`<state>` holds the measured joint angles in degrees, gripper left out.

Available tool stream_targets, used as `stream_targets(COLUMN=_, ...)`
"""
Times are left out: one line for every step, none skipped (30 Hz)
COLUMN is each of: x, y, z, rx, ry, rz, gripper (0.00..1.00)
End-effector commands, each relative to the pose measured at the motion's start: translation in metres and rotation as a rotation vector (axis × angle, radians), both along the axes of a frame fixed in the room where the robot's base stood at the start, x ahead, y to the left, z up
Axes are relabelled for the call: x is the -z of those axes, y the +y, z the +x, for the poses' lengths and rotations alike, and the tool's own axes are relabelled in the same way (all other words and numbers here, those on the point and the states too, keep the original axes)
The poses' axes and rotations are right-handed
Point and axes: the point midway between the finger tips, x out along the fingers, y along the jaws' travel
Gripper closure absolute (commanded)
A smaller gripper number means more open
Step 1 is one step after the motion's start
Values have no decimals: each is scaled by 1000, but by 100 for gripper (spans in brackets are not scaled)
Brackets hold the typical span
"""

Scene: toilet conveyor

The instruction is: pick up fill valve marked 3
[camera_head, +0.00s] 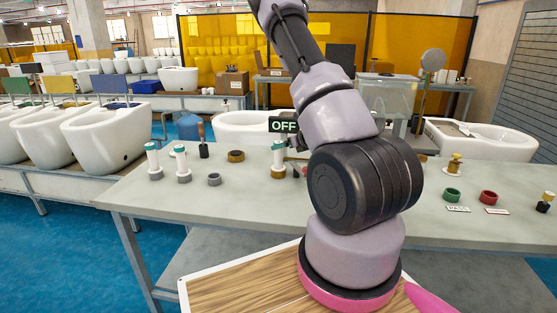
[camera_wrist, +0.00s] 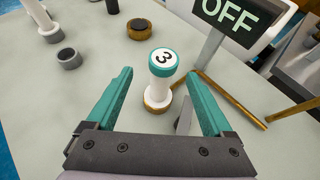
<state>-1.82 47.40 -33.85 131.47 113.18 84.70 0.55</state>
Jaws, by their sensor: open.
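The fill valve marked 3 (camera_wrist: 162,64) stands upright in the wrist view, with a teal cap, a white body and a brown base ring. It also shows in the head view (camera_head: 278,158), left of my arm. My gripper (camera_wrist: 160,95) has its two teal fingers spread wide, one on each side of the valve's lower part in the picture. Nothing is held, and I cannot tell how close the fingers are in depth. The gripper is hidden behind my arm in the head view.
Two similar valves (camera_head: 153,160) (camera_head: 182,164) stand left on the grey table (camera_head: 225,195). A grey ring (camera_wrist: 68,58) and a brown ring (camera_wrist: 140,28) lie nearby. An OFF sign (camera_wrist: 238,17) rises right of the valve, beside a brown rod (camera_wrist: 230,98). Green and red rings (camera_head: 488,197) lie at right.

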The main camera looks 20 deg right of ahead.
Motion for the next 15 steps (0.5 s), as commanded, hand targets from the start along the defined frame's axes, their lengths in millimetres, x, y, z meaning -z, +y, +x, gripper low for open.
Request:
stream_targets(x=2, y=1, z=3, rx=-1, ry=1, rz=-1, gripper=14)
stream_targets(x=3, y=1, z=5, rx=-3, ry=1, rz=-1, gripper=14)
stream_targets(x=6, y=1, z=10, rx=-3, ry=1, rz=-2, gripper=14)
stream_targets(x=8, y=1, z=14, rx=-4, ry=1, rz=-1, gripper=14)
stream_targets(x=10, y=2, z=18, rx=-4, ry=1, rz=-1, gripper=14)
stream_targets(x=12, y=2, z=24, rx=-5, ry=1, rz=-2, gripper=14)
stream_targets(x=15, y=2, z=28, rx=-4, ry=2, rz=-2, gripper=14)
stream_targets(x=17, y=2, z=32, rx=-4, ry=1, rz=-1, gripper=14)
stream_targets(x=19, y=3, z=37, rx=-4, ry=0, rz=-1, gripper=14)
stream_targets(x=21, y=4, z=40, rx=-4, ry=1, rz=-1, gripper=14)
stream_targets(x=22, y=4, z=42, rx=-4, ry=1, rz=-1, gripper=14)
stream_targets(x=23, y=5, z=45, rx=-4, ry=1, rz=-1, gripper=14)
stream_targets(x=23, y=5, z=46, rx=-3, ry=1, rz=-1, gripper=14)
stream_targets(x=24, y=5, z=47, rx=-2, ry=0, rz=0, gripper=14)
stream_targets(x=24, y=5, z=47, rx=-2, ry=0, rz=0, gripper=14)
